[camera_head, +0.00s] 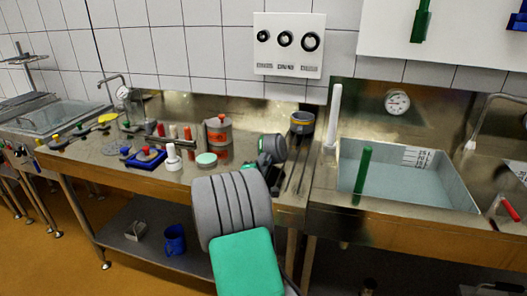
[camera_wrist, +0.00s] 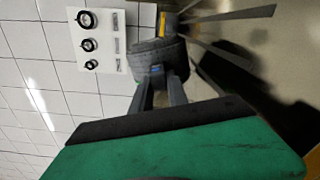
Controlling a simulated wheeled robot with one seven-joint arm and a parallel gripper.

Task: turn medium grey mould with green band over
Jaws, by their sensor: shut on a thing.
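The medium grey mould (camera_head: 274,148) is in my gripper, above the back part of the steel bench. It looks tipped on its side, with a bit of green at its left end in the head view. In the wrist view the grey mould (camera_wrist: 160,52) sits at the far end of my gripper (camera_wrist: 160,84), with a finger on each side. My gripper is shut on it. In the head view my own arm hides much of the gripper and the bench below. I cannot tell whether the mould touches the bench.
A grey mould with a yellow band (camera_head: 302,124) stands just behind and right. A mould with an orange band (camera_head: 217,132), a pale green disc (camera_head: 206,160) and a white peg (camera_head: 173,158) are to the left. A water basin (camera_head: 410,178) is at right.

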